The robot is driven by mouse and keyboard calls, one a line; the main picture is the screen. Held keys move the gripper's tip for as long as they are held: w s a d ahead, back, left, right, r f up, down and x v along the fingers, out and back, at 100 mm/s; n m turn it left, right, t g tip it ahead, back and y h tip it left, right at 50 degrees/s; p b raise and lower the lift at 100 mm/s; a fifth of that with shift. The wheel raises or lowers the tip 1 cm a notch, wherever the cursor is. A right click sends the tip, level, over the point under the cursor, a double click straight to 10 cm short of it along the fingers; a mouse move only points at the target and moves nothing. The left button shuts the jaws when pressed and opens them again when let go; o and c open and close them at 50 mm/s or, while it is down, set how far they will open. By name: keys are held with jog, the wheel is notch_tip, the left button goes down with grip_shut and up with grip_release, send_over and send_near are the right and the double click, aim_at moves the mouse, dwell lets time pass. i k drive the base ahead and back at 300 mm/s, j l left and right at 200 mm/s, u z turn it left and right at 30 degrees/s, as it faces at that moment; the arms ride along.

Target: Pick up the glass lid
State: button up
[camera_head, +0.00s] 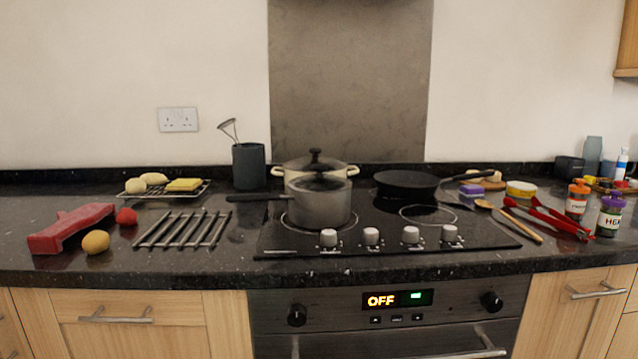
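The glass lid (315,163) has a black knob and a thin rim. It sits on a pot with cream side handles (352,171) at the back left of the black hob. A grey saucepan (319,207) with a long black handle pointing left stands in front and hides most of the pot. My gripper is not in view.
A black frying pan (406,184) is at the back right of the hob. A utensil holder (249,166) stands behind left, and a metal trivet (183,230) lies left. Red tongs (548,219), a wooden spoon (508,220) and spice jars (611,215) are at right.

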aim_at(318, 182)
jog(key=i+j+z, duration=0.2)
jog(key=i+j, duration=0.15)
jog(key=j, duration=0.25)
jog(key=i+j+z, duration=0.2)
jog(key=i+j, duration=0.15)
jog(key=j, duration=0.3)
jog(key=z, duration=1.25)
jog(key=i+j, duration=0.25)
jog(key=i, duration=0.2)
